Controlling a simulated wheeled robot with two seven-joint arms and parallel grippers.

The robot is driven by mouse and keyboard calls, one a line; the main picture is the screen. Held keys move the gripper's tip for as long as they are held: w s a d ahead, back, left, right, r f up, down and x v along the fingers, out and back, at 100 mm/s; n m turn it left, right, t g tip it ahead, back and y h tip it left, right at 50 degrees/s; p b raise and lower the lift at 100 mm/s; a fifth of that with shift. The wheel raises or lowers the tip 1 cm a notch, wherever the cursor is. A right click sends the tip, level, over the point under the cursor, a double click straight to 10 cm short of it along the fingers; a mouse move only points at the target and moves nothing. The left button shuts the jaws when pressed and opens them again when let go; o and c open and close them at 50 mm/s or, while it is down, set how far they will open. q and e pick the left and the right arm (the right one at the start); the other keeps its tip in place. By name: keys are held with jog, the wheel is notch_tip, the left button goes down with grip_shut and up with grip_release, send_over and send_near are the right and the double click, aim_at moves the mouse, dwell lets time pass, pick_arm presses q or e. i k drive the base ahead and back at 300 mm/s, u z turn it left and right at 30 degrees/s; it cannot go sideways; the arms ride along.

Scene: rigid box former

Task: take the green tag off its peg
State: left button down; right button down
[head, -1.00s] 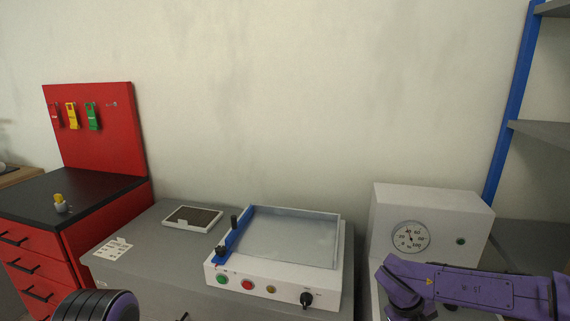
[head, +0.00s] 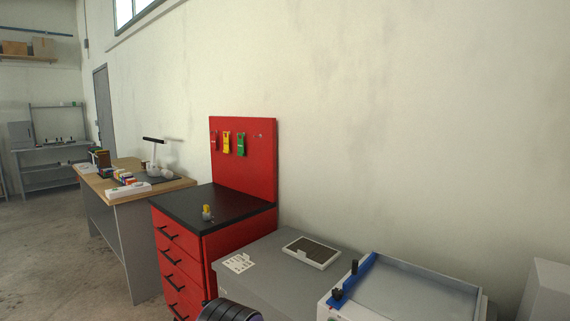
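The green tag (head: 241,145) hangs on the red pegboard (head: 262,170), to the right of a yellow tag (head: 226,142) and a red tag (head: 214,140). An empty peg (head: 258,136) sticks out to the right of the green tag. The peg under the green tag is too small to make out. Part of my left arm shows at the bottom edge, well below and in front of the board. Neither of my grippers is in view.
The board stands at the back of a red drawer cabinet with a black top (head: 235,205), which bears a small yellow-topped object (head: 207,212). A grey bench (head: 262,270) with a framed tray (head: 312,251) and a machine (head: 420,290) stands to the right. A wooden table (head: 180,185) stands left.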

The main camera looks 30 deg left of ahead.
aim_at(240, 152)
jog(key=u, duration=2.65)
jog(key=i, duration=3.55)
jog(key=z, duration=3.7)
